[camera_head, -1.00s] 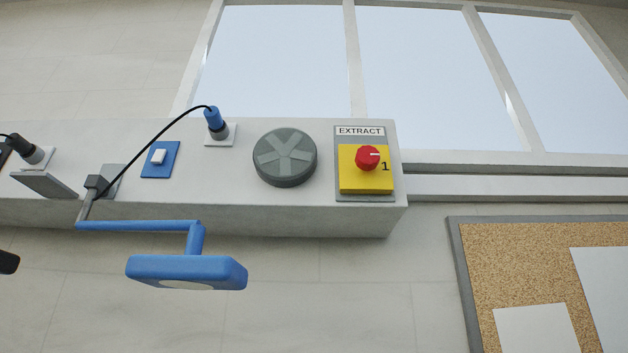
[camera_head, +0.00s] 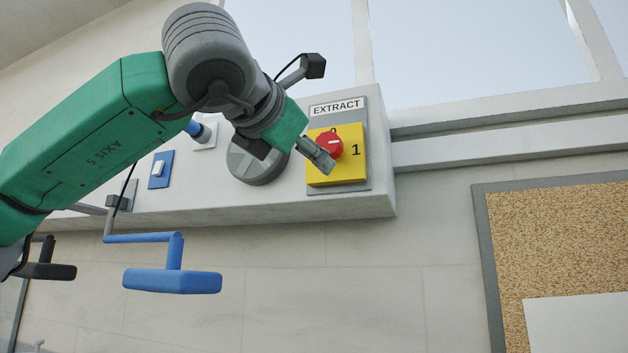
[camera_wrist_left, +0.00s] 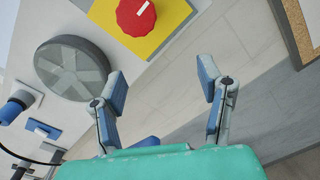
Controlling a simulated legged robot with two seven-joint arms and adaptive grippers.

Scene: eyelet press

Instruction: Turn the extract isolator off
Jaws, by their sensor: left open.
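The extract isolator has a red knob (camera_head: 330,145) on a yellow plate (camera_head: 345,172), under an EXTRACT label (camera_head: 337,107). A "1" shows to the right of the knob, and the knob carries a white mark. In the left wrist view the red knob (camera_wrist_left: 136,16) is at the top, beyond the fingertips. My left gripper (camera_head: 318,157) is close to the knob's left side in the head view and covers its lower left edge a little. In the wrist view my left gripper (camera_wrist_left: 166,92) is open and empty. I cannot tell whether it touches the knob. My right gripper is not in view.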

